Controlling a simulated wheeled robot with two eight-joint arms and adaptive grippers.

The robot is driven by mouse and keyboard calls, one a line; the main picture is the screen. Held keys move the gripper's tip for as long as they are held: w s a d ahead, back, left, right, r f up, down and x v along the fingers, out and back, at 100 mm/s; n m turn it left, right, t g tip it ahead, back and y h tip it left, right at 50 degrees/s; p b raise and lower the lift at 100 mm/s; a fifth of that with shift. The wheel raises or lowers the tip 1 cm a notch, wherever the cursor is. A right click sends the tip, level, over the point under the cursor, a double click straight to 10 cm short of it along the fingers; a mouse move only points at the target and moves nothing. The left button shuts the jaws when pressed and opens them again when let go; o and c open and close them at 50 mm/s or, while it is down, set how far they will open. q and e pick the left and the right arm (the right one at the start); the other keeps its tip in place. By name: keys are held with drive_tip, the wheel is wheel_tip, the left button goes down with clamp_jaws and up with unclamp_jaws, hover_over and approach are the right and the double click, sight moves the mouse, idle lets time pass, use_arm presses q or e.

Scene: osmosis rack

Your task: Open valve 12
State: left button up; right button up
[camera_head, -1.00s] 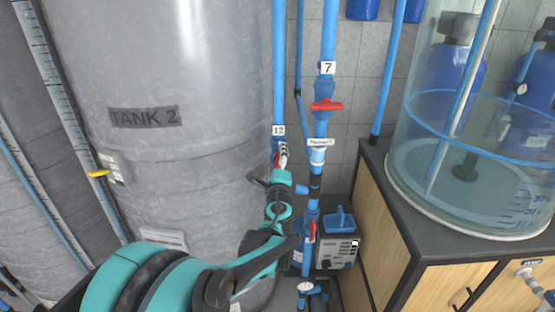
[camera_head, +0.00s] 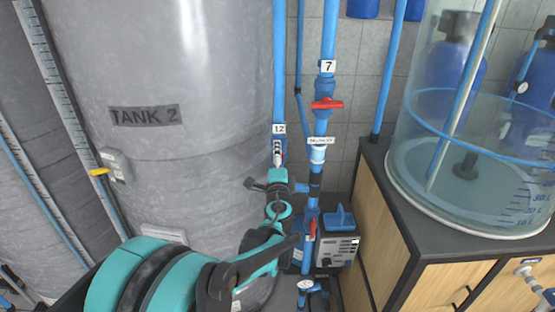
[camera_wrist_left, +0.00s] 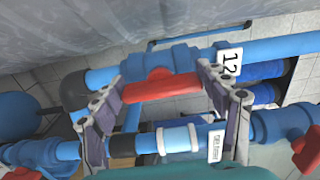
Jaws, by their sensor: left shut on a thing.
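Valve 12 is on the blue vertical pipe (camera_head: 279,60) beside the grey tank, under a white "12" tag (camera_head: 279,129). In the left wrist view its blue body (camera_wrist_left: 160,60) carries a red handle (camera_wrist_left: 160,87), and the "12" tag (camera_wrist_left: 229,62) is to the right. My left gripper (camera_head: 278,155) is at the valve just below the tag and hides most of it in the head view. In the left wrist view its two fingers are at the two ends of the red handle, closed on it. My right gripper is not in view.
A parallel blue pipe tagged 7 (camera_head: 327,66) with a red handle (camera_head: 327,104) stands close to the right. The grey tank (camera_head: 180,60) is close on the left. A wooden cabinet (camera_head: 385,230) with a clear tank (camera_head: 430,190) is further right.

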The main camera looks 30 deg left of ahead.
use_arm(q)
drive_tip(key=o, duration=1.2)
drive_tip(key=shift+c, duration=0.2)
drive_tip(key=v, duration=1.2)
drive_tip(key=shift+a, duration=0.1)
